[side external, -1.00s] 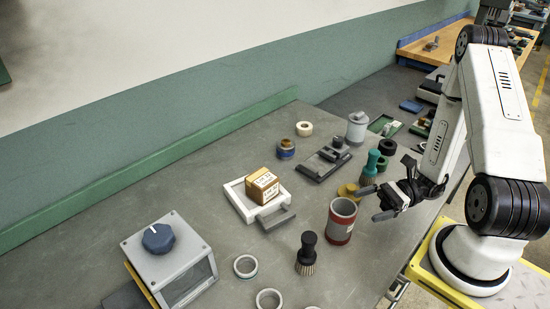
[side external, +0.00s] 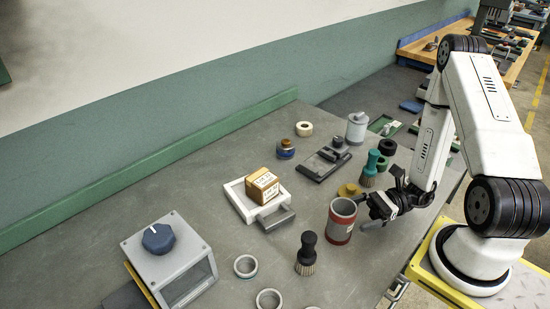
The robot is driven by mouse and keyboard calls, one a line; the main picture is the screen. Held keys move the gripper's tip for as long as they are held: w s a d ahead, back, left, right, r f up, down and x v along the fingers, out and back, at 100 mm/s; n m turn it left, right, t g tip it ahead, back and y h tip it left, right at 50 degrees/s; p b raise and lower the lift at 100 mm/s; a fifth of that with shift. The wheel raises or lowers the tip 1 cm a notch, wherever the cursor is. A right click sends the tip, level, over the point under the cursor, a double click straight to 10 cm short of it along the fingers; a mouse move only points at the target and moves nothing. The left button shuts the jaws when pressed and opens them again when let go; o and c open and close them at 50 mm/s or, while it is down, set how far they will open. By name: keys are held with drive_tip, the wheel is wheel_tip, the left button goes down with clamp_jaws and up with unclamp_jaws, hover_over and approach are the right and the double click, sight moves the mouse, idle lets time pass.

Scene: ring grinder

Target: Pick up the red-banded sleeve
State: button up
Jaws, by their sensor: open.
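The red-banded sleeve (side external: 341,220) is a grey, hollow cylinder with a dark red band around its lower part and an open top. It stands upright on the grey bench, right of the middle of the view. My gripper (side external: 364,211) is just to the right of the sleeve, tilted towards it, with its jaws open. One finger shows near the sleeve's upper right side and the other near its lower right side. I cannot tell whether either finger touches the sleeve.
A black-handled brush (side external: 307,253) stands left of the sleeve, and a green-handled brush (side external: 370,168) behind it. A yellow piece (side external: 348,190) lies close behind. A white tray (side external: 233,199) holds a box (side external: 263,186). Grey rings (side external: 245,266) lie at the front.

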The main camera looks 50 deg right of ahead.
sight(341, 218)
drive_tip(key=shift+x, duration=2.6)
drive_tip(key=c, duration=1)
drive_tip(key=shift+r, duration=0.15)
wheel_tip(341, 218, up, 10)
